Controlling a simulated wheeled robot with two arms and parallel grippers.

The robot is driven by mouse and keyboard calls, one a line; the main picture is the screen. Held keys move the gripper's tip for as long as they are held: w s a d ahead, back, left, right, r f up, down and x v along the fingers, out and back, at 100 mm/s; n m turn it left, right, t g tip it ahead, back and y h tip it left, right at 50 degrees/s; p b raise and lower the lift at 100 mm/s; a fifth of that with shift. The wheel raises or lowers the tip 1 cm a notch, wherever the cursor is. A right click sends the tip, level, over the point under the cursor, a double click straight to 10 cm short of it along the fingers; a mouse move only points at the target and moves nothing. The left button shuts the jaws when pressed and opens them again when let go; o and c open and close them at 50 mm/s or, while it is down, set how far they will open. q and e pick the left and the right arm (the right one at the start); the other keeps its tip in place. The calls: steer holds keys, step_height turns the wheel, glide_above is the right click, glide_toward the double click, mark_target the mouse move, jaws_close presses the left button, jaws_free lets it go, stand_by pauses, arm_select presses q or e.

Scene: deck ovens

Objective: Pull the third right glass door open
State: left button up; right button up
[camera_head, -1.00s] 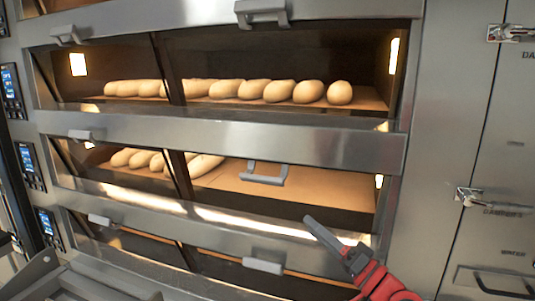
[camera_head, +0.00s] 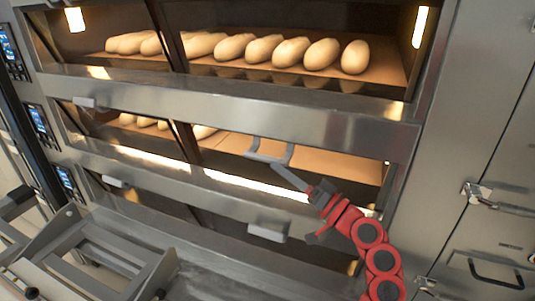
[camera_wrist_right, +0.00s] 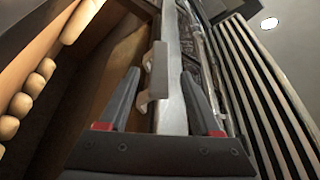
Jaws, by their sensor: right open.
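My right gripper (camera_head: 288,176) is open, with its fingers at a grey bracket handle (camera_head: 268,151) on the right side of the middle deck in the head view. In the right wrist view the handle (camera_wrist_right: 152,78) lies between the two spread fingers (camera_wrist_right: 160,100), and nothing shows as clamped. The right glass door (camera_head: 310,165) below the steel bar looks shut; a bare baking surface and part of a loaf show behind it. Another right handle (camera_head: 267,231) sits on the deck below. My left gripper is not in view.
Loaves (camera_head: 290,52) lie in the upper deck. Control panels (camera_head: 40,125) line the left edge. A grey metal frame (camera_head: 90,250) stands at the lower left. Steel cabinet doors with latches (camera_head: 485,195) are on the right.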

mark_target(267, 160)
steer(key=p+x, duration=0.1)
steer(key=x, duration=0.4)
steer(key=shift+w+a+r, duration=0.1)
steer(key=shift+w, duration=0.1)
jaws_close()
stand_by(1.2)
